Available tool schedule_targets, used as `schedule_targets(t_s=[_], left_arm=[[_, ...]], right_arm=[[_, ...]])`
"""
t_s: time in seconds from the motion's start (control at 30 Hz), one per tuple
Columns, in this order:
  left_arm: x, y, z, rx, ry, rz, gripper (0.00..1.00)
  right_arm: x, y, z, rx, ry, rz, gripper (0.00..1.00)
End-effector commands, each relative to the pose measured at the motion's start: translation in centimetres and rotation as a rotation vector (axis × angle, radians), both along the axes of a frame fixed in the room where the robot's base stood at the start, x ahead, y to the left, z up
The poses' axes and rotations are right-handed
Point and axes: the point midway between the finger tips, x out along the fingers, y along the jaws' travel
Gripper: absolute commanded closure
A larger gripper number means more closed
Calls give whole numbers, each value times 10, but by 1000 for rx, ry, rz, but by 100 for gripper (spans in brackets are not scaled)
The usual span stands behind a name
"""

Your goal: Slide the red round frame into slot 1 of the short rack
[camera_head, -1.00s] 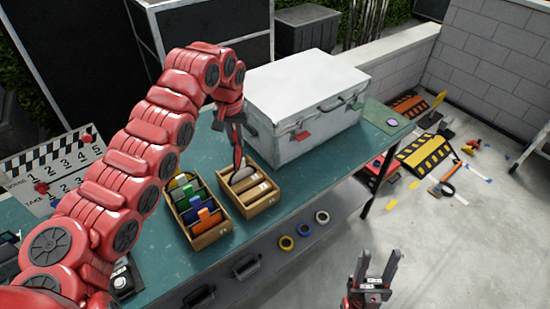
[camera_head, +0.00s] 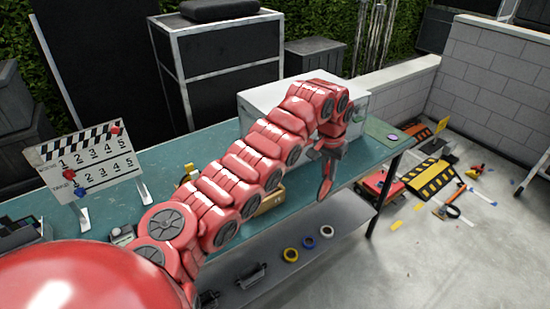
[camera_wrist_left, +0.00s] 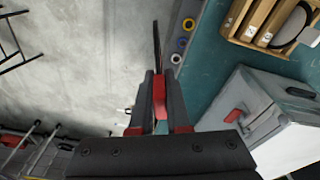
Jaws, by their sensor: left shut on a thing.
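My left gripper (camera_head: 326,172) is in front of the workbench's front edge, to the right of the racks, pointing down. In the left wrist view it (camera_wrist_left: 160,80) is shut on a red piece (camera_wrist_left: 159,98), with a thin dark plate seen edge-on beyond the fingertips; I take this as the red round frame. A wooden rack (camera_head: 272,202) is mostly hidden behind my left arm. In the left wrist view a wooden rack (camera_wrist_left: 236,14) at the top right holds a round, dark-rimmed disc (camera_wrist_left: 290,26). Slot numbers are unreadable. My right gripper is out of view.
A grey-white case (camera_head: 262,97) stands on the teal workbench (camera_head: 372,155) behind my gripper. A clapperboard (camera_head: 90,160) stands at the left. Tape rolls (camera_head: 308,242) lie on the lower shelf.

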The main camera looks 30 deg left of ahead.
Motion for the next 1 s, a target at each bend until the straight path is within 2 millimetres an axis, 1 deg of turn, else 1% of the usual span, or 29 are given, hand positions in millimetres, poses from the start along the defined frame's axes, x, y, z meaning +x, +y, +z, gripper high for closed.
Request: schedule_targets(t_s=[0.03,0.07,0.1,0.17,0.2,0.3,0.4,0.43,0.5,0.6,0.87,0.9,1.0], left_arm=[[6,22,3,-6,-1,-23,100],[9,36,2,-8,-1,-43,100],[11,56,0,-11,0,-73,100],[12,86,-4,-13,0,-117,100],[12,106,-7,-11,-3,-146,100],[7,150,-11,-2,-4,-213,100],[-4,182,-16,4,3,-266,100],[-7,190,-18,6,5,-277,100],[-12,202,-22,10,9,-301,100],[-16,210,-27,13,11,-316,100],[-17,211,-44,14,13,-320,100],[-17,211,-50,14,13,-320,100],[-16,212,-60,15,11,-320,100]], right_arm=[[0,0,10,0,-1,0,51],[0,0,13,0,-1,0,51],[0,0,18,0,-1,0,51],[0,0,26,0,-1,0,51],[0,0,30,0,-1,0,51],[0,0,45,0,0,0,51],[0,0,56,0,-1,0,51],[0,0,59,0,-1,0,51],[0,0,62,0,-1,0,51],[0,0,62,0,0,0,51],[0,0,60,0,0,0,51],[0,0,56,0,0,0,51],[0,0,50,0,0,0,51]])
